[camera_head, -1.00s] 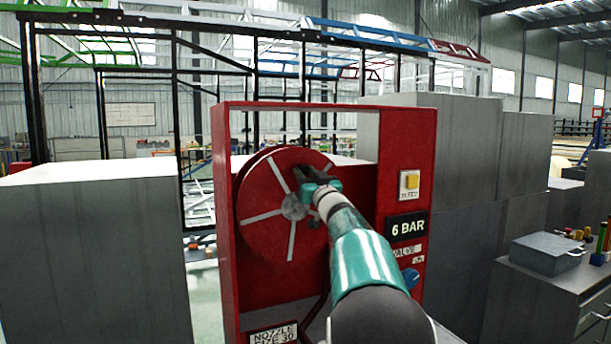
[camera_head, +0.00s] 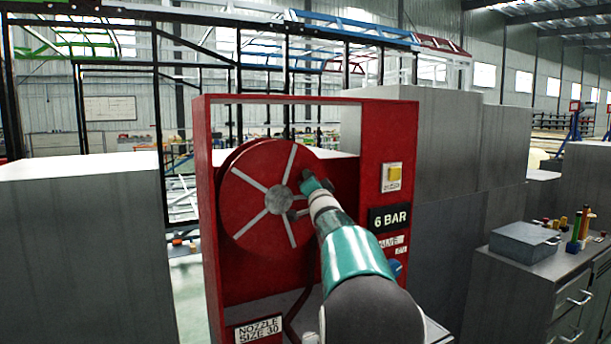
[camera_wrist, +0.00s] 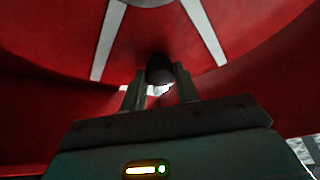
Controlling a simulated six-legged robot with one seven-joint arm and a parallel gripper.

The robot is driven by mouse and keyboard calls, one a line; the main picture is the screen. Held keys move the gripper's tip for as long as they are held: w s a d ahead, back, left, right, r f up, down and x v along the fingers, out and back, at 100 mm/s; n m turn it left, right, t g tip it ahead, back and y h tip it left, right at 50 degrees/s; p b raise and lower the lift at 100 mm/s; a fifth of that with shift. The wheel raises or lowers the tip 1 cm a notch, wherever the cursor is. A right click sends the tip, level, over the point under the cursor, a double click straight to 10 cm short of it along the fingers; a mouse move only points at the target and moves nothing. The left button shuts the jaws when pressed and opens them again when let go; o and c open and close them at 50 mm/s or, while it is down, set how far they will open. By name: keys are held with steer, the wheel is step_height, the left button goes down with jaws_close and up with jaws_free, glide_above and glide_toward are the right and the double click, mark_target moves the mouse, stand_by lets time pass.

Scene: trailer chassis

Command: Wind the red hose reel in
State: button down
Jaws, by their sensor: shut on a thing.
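The red hose reel (camera_head: 246,182) is a round disc with pale spokes and a grey hub, set in a red frame (camera_head: 208,240). My gripper (camera_head: 300,200) is at the reel's face, just right of the hub. In the wrist view, its two fingers (camera_wrist: 158,88) are closed around a dark round crank knob (camera_wrist: 159,66) in front of the red disc. The knob is mostly hidden by my arm in the head view. No hose is clearly seen on the reel.
The frame's right panel carries a yellow button (camera_head: 394,173), a "6 BAR" sign (camera_head: 390,218) and a blue valve knob (camera_head: 396,267). A nozzle label (camera_head: 260,330) sits low left. Grey cabinets (camera_head: 75,250) flank the frame. A grey box (camera_head: 524,243) stands at right.

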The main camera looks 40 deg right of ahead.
step_height(320, 180, down, 6)
steer(key=d+m+g, duration=0.1)
steer(key=m+g, duration=0.2)
steer(key=m, duration=0.5)
steer(key=shift+s+d+h, duration=0.3)
steer(key=shift+d, duration=0.05)
steer(key=shift+f+g, duration=0.1)
steer(key=shift+g, duration=0.2)
steer(key=c, duration=1.1)
jaws_free()
steer(key=shift+s, duration=0.1)
steer(key=shift+o, duration=0.2)
steer(key=v, duration=1.3)
steer(key=shift+s+a, duration=0.2)
steer(key=shift+s, duration=0.05)
